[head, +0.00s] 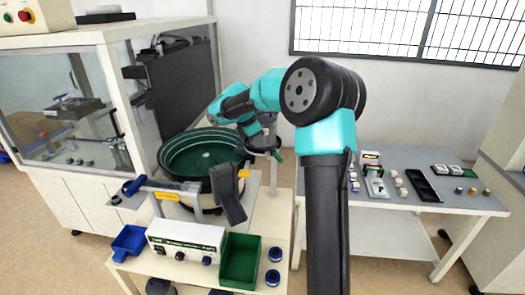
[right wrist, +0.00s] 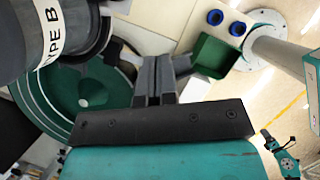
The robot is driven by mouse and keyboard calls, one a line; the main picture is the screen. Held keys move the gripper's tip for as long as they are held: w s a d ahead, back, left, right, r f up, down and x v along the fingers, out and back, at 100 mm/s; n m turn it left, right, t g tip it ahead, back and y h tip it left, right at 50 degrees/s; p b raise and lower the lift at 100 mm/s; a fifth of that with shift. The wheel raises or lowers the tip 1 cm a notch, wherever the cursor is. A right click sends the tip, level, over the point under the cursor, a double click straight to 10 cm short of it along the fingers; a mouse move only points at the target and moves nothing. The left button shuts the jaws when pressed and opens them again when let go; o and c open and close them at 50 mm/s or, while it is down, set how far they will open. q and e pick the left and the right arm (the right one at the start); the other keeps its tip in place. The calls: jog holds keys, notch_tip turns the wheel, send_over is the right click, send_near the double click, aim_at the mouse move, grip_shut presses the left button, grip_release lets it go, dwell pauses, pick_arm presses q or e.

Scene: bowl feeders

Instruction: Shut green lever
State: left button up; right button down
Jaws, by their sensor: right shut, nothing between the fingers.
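A small green lever (head: 279,157) shows in the head view, right of the feeder bowl. My right gripper (head: 264,151) is beside its left end, shut with nothing between its fingers. I cannot tell whether it touches the lever. In the right wrist view my right gripper (right wrist: 153,78) has its fingers together, and no green lever can be made out there. The green feeder bowl (head: 195,152) lies to the left of the gripper. It also shows in the right wrist view (right wrist: 92,88). My left gripper is not in view.
A dark grey chute (head: 229,198) stands in front of the bowl. A blue handle (head: 133,186) is at left. A control box (head: 187,240), a blue bin (head: 130,241) and a green bin (head: 240,259) stand in front. A table (head: 455,205) with small parts is at right.

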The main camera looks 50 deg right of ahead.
aim_at(275, 155)
jog(key=shift+v, duration=1)
jog(key=shift+w+a, duration=0.35)
jog(key=shift+a, duration=0.1)
jog(key=s+d+f, duration=0.3)
jog(key=d+f, duration=0.4)
jog(key=f, duration=0.2)
jog(key=shift+s+f, duration=0.15)
jog(key=shift+s, duration=0.05)
jog(key=shift+d, duration=0.1)
